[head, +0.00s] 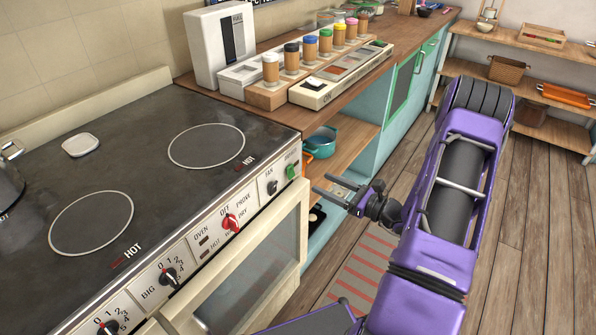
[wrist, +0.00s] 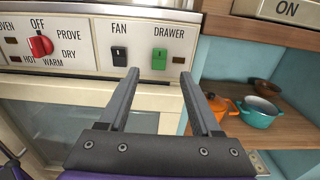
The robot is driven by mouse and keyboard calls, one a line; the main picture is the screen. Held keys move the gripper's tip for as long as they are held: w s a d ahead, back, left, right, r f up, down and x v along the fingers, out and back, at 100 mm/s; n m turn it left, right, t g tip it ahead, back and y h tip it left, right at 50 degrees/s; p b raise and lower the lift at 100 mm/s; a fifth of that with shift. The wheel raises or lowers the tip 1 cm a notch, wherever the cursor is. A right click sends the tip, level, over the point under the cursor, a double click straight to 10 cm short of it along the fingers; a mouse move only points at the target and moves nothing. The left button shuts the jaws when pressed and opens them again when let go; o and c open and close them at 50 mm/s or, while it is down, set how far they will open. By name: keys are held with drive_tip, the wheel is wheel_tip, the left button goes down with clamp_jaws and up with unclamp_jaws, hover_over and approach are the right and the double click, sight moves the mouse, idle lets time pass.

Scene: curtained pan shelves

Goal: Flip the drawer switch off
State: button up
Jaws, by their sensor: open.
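The drawer switch (wrist: 159,59) is a small green rocker under the label DRAWER on the cream cooker panel. In the head view the green drawer switch (head: 291,171) sits at the panel's right end. My gripper (head: 321,184) is open and empty, to the right of the panel in that view. In the wrist view my gripper (wrist: 159,74) has its two dark fingers spread, with the switch showing between and just beyond the tips. I see no contact with it. Whether the switch is on or off, I cannot tell.
A black fan switch (wrist: 119,56) sits just left of the drawer switch, and a red knob (wrist: 40,46) further left. The oven door (head: 250,280) is below. A wooden shelf (wrist: 250,130) on the right holds a teal pot (wrist: 258,112) and an orange pot (wrist: 219,103).

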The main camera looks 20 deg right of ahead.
sight(291, 169)
drive_tip(key=x, duration=1)
drive_tip(key=shift+c, duration=0.2)
clamp_jaws()
